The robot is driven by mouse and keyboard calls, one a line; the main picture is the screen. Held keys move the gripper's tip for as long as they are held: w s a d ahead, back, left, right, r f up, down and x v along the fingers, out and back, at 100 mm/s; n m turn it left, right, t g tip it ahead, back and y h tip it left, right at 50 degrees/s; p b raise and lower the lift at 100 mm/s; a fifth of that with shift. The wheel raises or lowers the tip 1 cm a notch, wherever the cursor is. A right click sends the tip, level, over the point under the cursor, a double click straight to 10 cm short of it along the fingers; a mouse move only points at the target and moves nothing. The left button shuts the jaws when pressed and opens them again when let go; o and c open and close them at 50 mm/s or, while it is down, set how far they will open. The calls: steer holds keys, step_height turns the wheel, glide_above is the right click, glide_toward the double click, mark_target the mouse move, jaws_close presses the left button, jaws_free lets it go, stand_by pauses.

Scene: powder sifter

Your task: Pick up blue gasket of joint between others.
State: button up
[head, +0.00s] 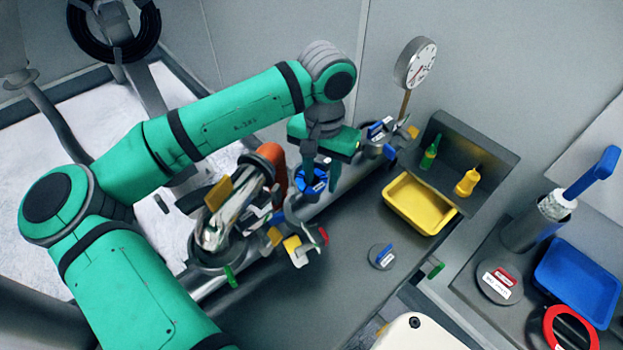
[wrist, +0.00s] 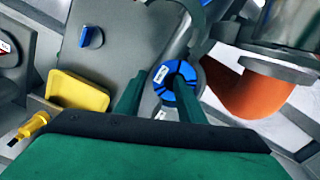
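The blue gasket (head: 313,184) is a ring with a dark hole and a white label. It sits at a grey pipe joint (head: 297,213) in the middle of the head view. In the wrist view the gasket (wrist: 162,90) shows just beyond my fingertips. My gripper (head: 322,176) points down at it with its green fingers apart. In the wrist view one finger of my gripper (wrist: 158,78) is left of the ring and the other overlaps its hole and right part. I cannot tell whether either finger touches it. The right finger hides part of the gasket.
An orange pipe elbow (head: 273,165) and a clear sleeve (head: 228,215) stand left of the joint. Clamps with yellow and red handles (head: 298,245) lie close in front. A yellow tray (head: 419,204) and a round lid with a blue handle (head: 382,256) are to the right.

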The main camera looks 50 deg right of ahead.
steer(key=shift+f, duration=0.1)
stand_by(0.3)
jaws_close()
stand_by(0.4)
